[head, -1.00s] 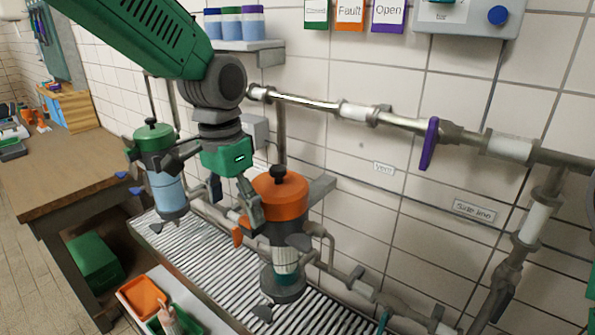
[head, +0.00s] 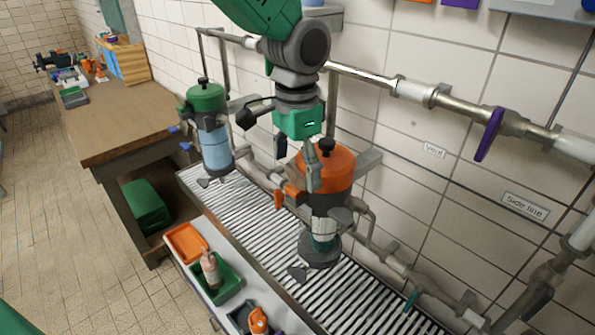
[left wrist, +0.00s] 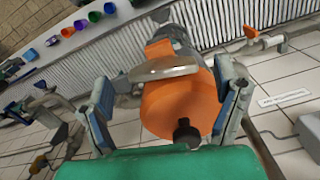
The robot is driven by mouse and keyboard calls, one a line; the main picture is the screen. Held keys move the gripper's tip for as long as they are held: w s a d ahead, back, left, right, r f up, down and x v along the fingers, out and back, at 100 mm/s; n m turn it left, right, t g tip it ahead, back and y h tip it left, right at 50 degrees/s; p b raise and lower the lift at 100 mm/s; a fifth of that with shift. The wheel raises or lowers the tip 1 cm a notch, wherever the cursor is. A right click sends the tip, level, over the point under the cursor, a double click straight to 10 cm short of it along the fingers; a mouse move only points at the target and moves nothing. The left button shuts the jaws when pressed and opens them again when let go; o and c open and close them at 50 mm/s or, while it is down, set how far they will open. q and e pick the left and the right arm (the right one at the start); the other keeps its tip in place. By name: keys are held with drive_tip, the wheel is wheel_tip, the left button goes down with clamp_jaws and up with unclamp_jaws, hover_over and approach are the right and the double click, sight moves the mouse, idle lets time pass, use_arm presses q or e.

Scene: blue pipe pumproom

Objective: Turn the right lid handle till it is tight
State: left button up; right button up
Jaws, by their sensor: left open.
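The right canister has an orange lid (head: 340,172) with a black knob (head: 326,147) on top and an orange lever (head: 291,193) at its left side. My left gripper (head: 297,172) is open just above and left of the lid, and one finger overlaps the lid in the head view. In the left wrist view the open fingers (left wrist: 167,92) stand on both sides of the orange lid (left wrist: 180,103). A pale grey rounded bar (left wrist: 165,70) crosses the lid there. Whether the fingers touch the lid cannot be told. My right gripper is not in view.
A canister with a green lid (head: 206,98) stands to the left on the same ribbed drain shelf (head: 262,222). Pipes with a purple valve handle (head: 489,134) run along the tiled wall. Trays (head: 187,243) stand in front below; a workbench (head: 135,125) is at left.

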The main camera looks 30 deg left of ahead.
sight(295, 171)
use_arm(q)
drive_tip(key=shift+a+f, duration=0.15)
drive_tip(key=shift+f, duration=0.4)
drive_tip(key=shift+a+f, duration=0.15)
drive_tip(key=shift+f, duration=0.35)
drive_tip(key=shift+d, duration=0.15)
drive_tip(key=c, duration=1.2)
drive_tip(key=shift+r+m, duration=0.1)
drive_tip(key=shift+m, duration=1.5)
drive_tip(key=shift+w, duration=0.1)
drive_tip(key=o, duration=1.2)
wheel_tip(295, 171, up, 12)
